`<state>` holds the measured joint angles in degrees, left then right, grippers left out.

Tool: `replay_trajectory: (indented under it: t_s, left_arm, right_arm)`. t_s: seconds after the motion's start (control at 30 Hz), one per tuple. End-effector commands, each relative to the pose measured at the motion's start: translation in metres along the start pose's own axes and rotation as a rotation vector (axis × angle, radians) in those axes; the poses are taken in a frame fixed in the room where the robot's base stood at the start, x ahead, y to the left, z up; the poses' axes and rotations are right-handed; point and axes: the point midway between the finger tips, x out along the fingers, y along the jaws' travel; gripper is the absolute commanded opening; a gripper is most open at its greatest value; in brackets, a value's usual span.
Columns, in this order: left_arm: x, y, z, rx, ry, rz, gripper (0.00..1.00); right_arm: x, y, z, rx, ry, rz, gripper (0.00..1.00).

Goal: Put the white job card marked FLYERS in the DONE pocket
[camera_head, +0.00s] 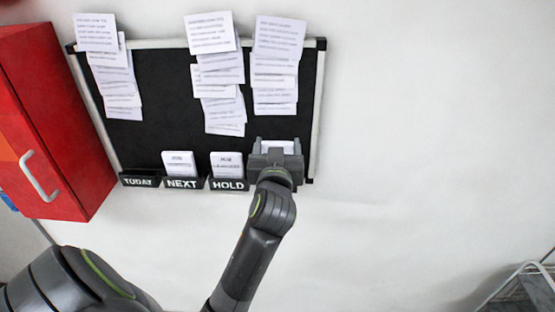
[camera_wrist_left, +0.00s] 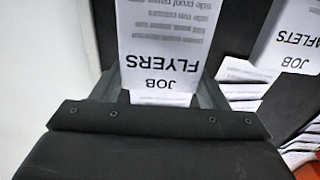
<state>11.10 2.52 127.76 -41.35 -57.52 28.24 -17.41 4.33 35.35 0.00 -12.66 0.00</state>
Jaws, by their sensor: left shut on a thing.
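The white FLYERS job card (camera_wrist_left: 165,40) shows upside down in the left wrist view, between the fingers of my left gripper (camera_wrist_left: 155,88). In the head view the same gripper (camera_head: 277,149) is shut on the card at the lower right of the black board (camera_head: 165,95). A strip of the white card (camera_head: 278,146) shows between its fingers. No DONE label is readable; my gripper and wrist cover the spot right of the HOLD pocket (camera_head: 229,184). I cannot tell whether the card's lower end is inside a pocket. My right gripper is out of view.
The TODAY pocket (camera_head: 139,180) shows no card. White cards stand in the NEXT pocket (camera_head: 183,183) and the HOLD pocket. Several paper sheets (camera_head: 220,70) hang on the board. A red cabinet (camera_head: 45,120) stands at left; the wall at right is bare.

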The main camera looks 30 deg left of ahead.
Motion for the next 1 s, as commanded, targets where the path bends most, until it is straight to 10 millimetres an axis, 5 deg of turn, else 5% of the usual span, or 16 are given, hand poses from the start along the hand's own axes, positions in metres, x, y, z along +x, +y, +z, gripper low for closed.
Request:
replay_trajectory:
  t_s: [0.2, 0.6, 0.63, 0.77, 1.0]
  left_arm:
    - [-0.001, 0.000, 0.031, 0.002, -0.005, 0.001, 0.45]
    - [-0.001, 0.000, 0.037, 0.001, -0.001, 0.002, 0.45]
    - [-0.001, 0.000, 0.036, 0.001, -0.001, 0.002, 0.72]
    - [-0.001, 0.000, 0.035, 0.001, -0.002, 0.002, 0.89]
    - [-0.001, 0.000, 0.035, 0.001, -0.002, 0.002, 0.89]
  right_arm:
    - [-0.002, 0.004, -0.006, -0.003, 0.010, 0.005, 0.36]
    - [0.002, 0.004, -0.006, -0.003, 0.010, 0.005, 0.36]
    - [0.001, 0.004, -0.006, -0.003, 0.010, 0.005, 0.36]
    - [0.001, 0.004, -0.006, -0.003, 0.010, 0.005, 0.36]
    - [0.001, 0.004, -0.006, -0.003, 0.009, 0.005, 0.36]
